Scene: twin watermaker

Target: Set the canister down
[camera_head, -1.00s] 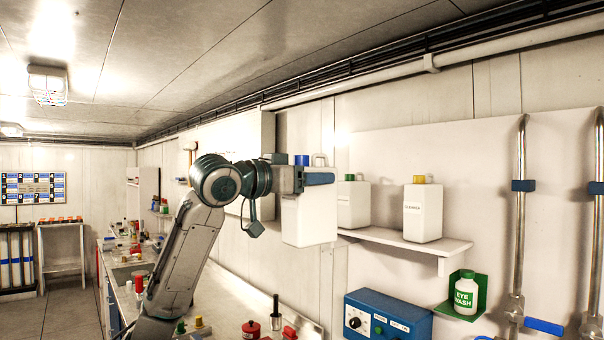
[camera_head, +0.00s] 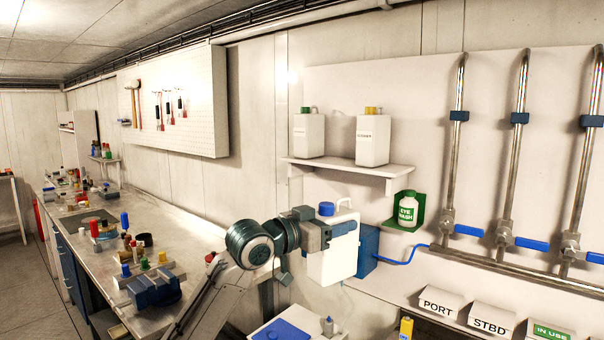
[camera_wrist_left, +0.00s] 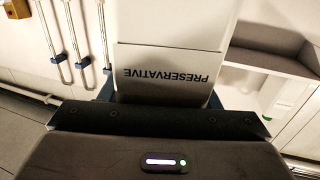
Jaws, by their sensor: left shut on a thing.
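The canister (camera_head: 330,265) is white with a blue cap and a handle. My left gripper (camera_head: 343,229) is shut on it near its top and holds it upright, in front of a blue box (camera_head: 368,252) that it partly hides. In the left wrist view the canister (camera_wrist_left: 170,75) fills the middle, with the word PRESERVATIVE upside down on it. Its underside is above the white ledge, and I cannot tell whether it touches anything. My right gripper is not in view.
A wall shelf (camera_head: 350,167) holds two white canisters above. A green eye wash holder (camera_head: 418,214) is to the right. PORT (camera_head: 439,302) and STBD (camera_head: 490,319) signs line the ledge. A cluttered bench is left.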

